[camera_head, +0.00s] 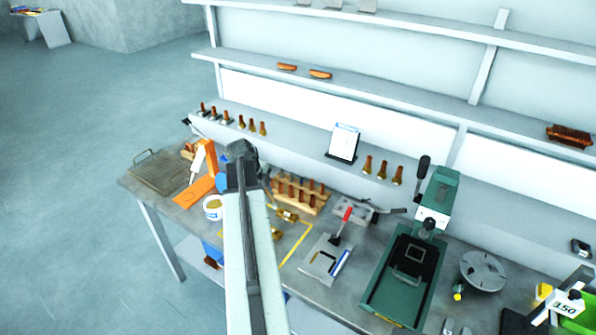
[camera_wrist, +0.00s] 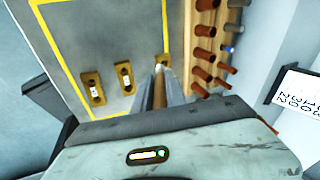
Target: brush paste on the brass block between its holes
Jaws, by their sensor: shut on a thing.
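In the wrist view my gripper (camera_wrist: 159,84) is shut on a slim brown-handled thing, which looks like the brush (camera_wrist: 158,96). Its pale tip points away from me at the rightmost brass block (camera_wrist: 165,60) and partly covers it; I cannot tell whether they touch. Two more brass blocks, one at the left (camera_wrist: 93,89) and one in the middle (camera_wrist: 126,78), lie flat with pale marks along their middles. In the head view brass blocks (camera_head: 287,215) show right of my arm, which hides my gripper. A white tub of yellowish paste (camera_head: 212,208) stands left of my arm.
A wooden rack (camera_head: 300,199) of brown-handled tools stands close right of the blocks. Yellow tape (camera_wrist: 62,62) marks the area around them. An orange holder (camera_head: 207,160), a mesh belt piece (camera_head: 160,172) and a green press (camera_head: 405,275) share the bench.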

